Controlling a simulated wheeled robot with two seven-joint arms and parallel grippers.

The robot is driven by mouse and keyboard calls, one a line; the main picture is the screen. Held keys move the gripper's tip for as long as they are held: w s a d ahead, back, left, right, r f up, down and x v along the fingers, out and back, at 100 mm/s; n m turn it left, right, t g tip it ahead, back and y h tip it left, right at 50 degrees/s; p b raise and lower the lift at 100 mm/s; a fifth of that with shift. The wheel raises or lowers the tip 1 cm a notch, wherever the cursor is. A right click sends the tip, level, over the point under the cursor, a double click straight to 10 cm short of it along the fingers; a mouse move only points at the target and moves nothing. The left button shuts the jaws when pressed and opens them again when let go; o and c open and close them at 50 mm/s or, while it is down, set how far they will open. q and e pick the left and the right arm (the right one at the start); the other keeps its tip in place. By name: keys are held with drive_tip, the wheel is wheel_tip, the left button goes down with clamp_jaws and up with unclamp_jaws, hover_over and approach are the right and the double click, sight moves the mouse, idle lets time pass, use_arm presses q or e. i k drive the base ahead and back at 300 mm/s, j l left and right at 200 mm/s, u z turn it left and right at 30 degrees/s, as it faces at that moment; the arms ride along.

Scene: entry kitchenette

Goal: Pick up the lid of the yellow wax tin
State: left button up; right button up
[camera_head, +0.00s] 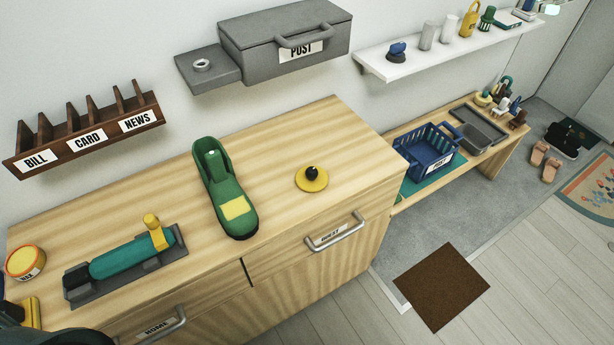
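The yellow wax tin (25,263) stands at the left end of the wooden cabinet top, with a WAX label on its side. Nothing touches this lid.
A green boot-shaped object (226,187) stands between tin and lid. A teal roller-like object (130,258) lies on a dark tray (82,294). A yellow object (31,314) is near the lower left edge. Bare wood surrounds the lid. A grey POST box (262,52) is above.

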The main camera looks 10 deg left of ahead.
sight(311, 178)
drive_tip(key=i+l+u, duration=0.1)
drive_tip(key=u, duration=0.3)
drive_tip(key=l+u, duration=0.15)
drive_tip(key=u, duration=0.25)
drive_tip(key=i+l+u, duration=0.2)
drive_tip(key=l, duration=0.3)
drive_tip(key=l+u, duration=0.2)
drive_tip(key=l, duration=0.25)
drive_tip(key=i+l+u, duration=0.2)
drive_tip(key=l, duration=1.1)
drive_tip(key=k+u, duration=0.05)
